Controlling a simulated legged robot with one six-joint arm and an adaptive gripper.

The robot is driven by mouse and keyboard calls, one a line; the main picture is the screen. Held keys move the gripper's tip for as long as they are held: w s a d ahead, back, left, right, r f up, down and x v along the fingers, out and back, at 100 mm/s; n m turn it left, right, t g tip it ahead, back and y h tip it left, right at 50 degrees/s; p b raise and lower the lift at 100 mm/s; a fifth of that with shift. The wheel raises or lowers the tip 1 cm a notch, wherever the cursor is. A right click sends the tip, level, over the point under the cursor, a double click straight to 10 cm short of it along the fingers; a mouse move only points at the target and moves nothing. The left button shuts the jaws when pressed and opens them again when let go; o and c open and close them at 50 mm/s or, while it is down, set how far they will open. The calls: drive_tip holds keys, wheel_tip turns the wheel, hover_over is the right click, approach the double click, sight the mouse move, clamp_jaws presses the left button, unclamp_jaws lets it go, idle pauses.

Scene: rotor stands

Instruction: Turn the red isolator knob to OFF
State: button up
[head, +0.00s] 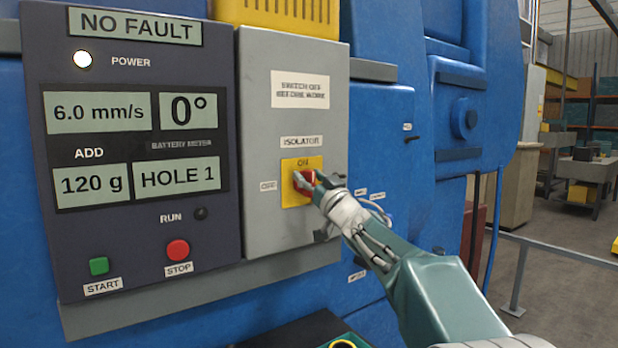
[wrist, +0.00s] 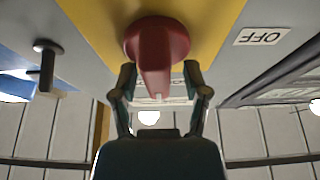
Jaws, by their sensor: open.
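The red isolator knob (head: 304,182) sits on a yellow plate (head: 290,198) on the grey isolator box. ON is printed above it and an OFF label (head: 268,186) is at its left. In the wrist view the knob (wrist: 157,50) has its handle, with a white mark at the tip, pointing down the picture, not toward the OFF label (wrist: 262,37). My gripper (head: 314,183) is at the knob and partly covers it in the head view. In the wrist view my gripper (wrist: 160,80) is open, one finger each side of the handle; contact cannot be told.
A dark control panel (head: 135,240) stands left of the box, with a green START button (head: 99,266) and a red STOP button (head: 178,250). Its display reads NO FAULT and 0°. A dark peg-like part (wrist: 47,62) sticks out beside the knob.

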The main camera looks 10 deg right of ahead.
drive_tip(key=shift+d, duration=0.1)
clamp_jaws()
